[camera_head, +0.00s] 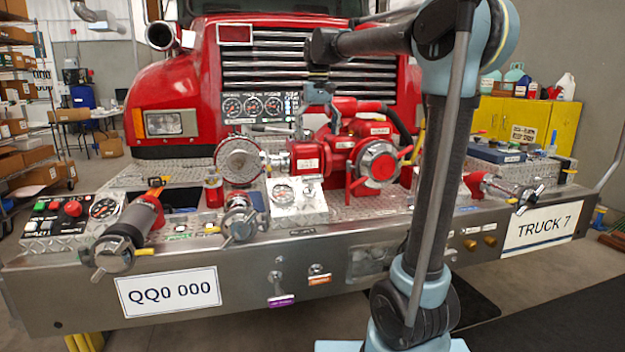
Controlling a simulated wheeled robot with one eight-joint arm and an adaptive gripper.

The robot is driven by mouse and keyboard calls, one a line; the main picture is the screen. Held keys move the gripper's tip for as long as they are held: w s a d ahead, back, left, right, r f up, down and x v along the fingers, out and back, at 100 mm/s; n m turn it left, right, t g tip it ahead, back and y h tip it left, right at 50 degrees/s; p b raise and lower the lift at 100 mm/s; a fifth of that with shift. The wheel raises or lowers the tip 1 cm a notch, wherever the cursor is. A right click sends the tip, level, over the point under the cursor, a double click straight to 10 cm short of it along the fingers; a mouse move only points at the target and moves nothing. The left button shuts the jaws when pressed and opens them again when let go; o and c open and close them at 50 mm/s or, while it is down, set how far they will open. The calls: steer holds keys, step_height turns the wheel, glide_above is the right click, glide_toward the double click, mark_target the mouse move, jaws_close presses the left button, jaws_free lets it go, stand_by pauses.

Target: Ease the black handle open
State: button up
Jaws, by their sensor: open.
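My gripper (318,120) hangs from the arm's far end, pointing down over the red pump valve body (310,155) in the middle of the bumper. Its fingers look spread, with nothing clearly held between them. A thin dark lever (270,129), possibly the black handle, lies roughly level just left of the gripper, below the round gauges (252,106). I cannot tell whether the gripper touches it. Its right end is hidden by the gripper and red fittings.
A red valve with a silver cap (378,163) sits right of the gripper, and a round silver cap (238,160) sits left. A black hose inlet (135,222) and control panel (55,215) are at the bumper's left. The truck grille (280,65) stands close behind.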

mark_target(312, 175)
steer(key=f, duration=0.5)
steer(key=w+a+f, duration=0.1)
steer(key=f, duration=1)
steer(key=shift+w+a+f, duration=0.15)
steer(key=shift+a+f, duration=0.15)
steer(key=shift+a, duration=0.1)
steer(key=c, duration=1.5)
steer(key=shift+s+d+r, duration=0.1)
steer(key=shift+s+r, duration=0.3)
steer(key=shift+r, duration=0.3)
steer(key=shift+s+d+r, duration=0.15)
steer(key=shift+s+r, duration=0.2)
steer(key=shift+r, duration=0.35)
steer(key=shift+s+d+r, duration=0.1)
steer(key=shift+s+r, duration=0.3)
steer(key=shift+r, duration=0.3)
steer(key=o, duration=1.5)
steer(key=shift+s+r, duration=0.1)
